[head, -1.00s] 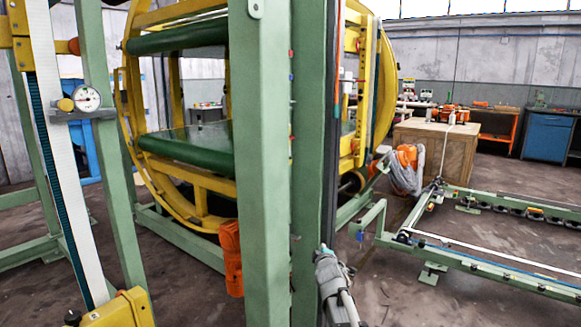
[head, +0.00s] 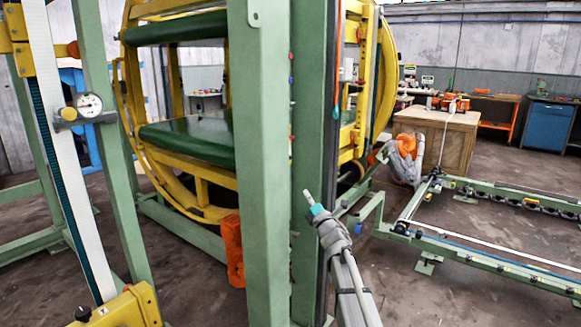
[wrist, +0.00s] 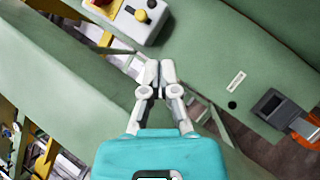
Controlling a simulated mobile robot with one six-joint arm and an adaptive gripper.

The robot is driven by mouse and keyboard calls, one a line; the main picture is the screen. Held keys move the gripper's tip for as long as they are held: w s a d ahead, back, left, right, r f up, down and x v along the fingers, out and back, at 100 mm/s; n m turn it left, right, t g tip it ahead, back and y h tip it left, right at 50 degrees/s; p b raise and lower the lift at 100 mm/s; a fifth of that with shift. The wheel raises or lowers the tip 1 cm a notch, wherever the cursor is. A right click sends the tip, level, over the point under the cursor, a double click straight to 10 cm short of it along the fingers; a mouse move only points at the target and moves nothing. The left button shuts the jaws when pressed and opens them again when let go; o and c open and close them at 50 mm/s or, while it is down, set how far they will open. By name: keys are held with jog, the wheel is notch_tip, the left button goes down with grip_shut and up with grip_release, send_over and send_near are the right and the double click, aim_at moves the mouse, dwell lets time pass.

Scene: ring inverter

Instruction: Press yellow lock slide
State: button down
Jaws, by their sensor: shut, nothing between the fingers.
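In the wrist view, a grey control box (wrist: 132,14) at the top edge bears a small yellow piece (wrist: 141,15), black knobs and a red button cut by the frame edge. I cannot tell whether the yellow piece is the lock slide. My gripper (wrist: 160,70) is shut and empty, with its fingertips below the box in the picture and apart from it. In the head view, my gripper (head: 308,197) is small beside the green post, and the control box cannot be made out.
A thick green post (head: 262,170) stands close in front. A dial gauge (head: 89,106) is at the left. In the wrist view, a dark grey latch fitting (wrist: 270,104) sits on the green beam at right. Green floor rails (head: 490,257) lie at right.

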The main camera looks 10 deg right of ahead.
jog(key=shift+a+r+n+g+y, duration=0.15)
jog(key=shift+a+r+n+y, duration=0.1)
jog(key=shift+r+n+y, duration=0.35)
jog(key=shift+a+r+n+g+y, duration=0.15)
jog(key=shift+a+r+n+y, duration=0.1)
jog(key=shift+n+y, duration=0.55)
jog(key=shift+p, duration=0.3)
jog(key=p+x, duration=0.4)
jog(key=x, duration=0.6)
jog(key=shift+p, duration=0.4)
jog(key=shift+d, duration=0.1)
jog(key=shift+r, duration=0.15)
notch_tip(320, 180, up, 3)
jog(key=p, duration=0.3)
jog(key=shift+r+p, duration=0.2)
jog(key=shift+p, duration=0.15)
jog(key=shift+f, duration=0.2)
